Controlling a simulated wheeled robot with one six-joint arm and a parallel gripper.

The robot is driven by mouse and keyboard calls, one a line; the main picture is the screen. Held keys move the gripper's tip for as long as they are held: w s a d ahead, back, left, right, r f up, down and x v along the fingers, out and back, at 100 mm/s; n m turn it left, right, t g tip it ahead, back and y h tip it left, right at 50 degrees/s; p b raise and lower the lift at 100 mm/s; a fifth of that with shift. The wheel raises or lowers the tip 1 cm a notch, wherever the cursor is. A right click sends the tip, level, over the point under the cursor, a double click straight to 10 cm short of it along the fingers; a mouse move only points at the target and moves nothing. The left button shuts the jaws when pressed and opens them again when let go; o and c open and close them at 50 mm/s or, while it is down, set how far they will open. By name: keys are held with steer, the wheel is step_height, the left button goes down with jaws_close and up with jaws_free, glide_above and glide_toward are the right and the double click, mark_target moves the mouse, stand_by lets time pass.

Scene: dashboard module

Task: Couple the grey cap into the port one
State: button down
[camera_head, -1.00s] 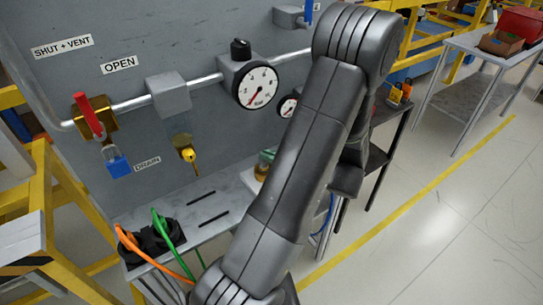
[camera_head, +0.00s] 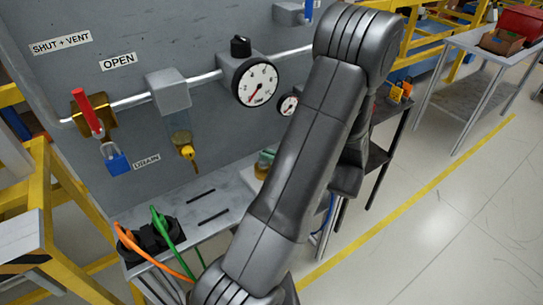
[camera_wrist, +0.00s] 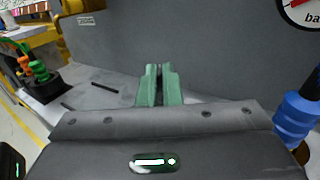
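I cannot pick out a grey cap in either view. No port is marked as port one where I can read it. A black socket block (camera_head: 160,236) with an orange plug (camera_head: 122,232) and a green plug (camera_head: 158,218) stands on the grey shelf. It also shows at the left of the wrist view (camera_wrist: 36,82). My gripper (camera_wrist: 160,80) has two green fingers close together with a narrow gap, and no held thing shows between them. In the wrist view they are right of the socket block and apart from it.
The shelf (camera_head: 232,190) has dark slots. A blue cylinder (camera_wrist: 297,117) is close at right.

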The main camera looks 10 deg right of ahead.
steer(key=shift+f, duration=0.1)
steer(key=c, duration=1.5)
jaws_free()
steer(key=shift+c, duration=0.2)
steer(key=shift+d, duration=0.1)
steer(key=v, duration=1.3)
steer(key=shift+s+d+b, duration=0.2)
steer(key=shift+s+b, duration=0.05)
steer(key=shift+b, duration=0.2)
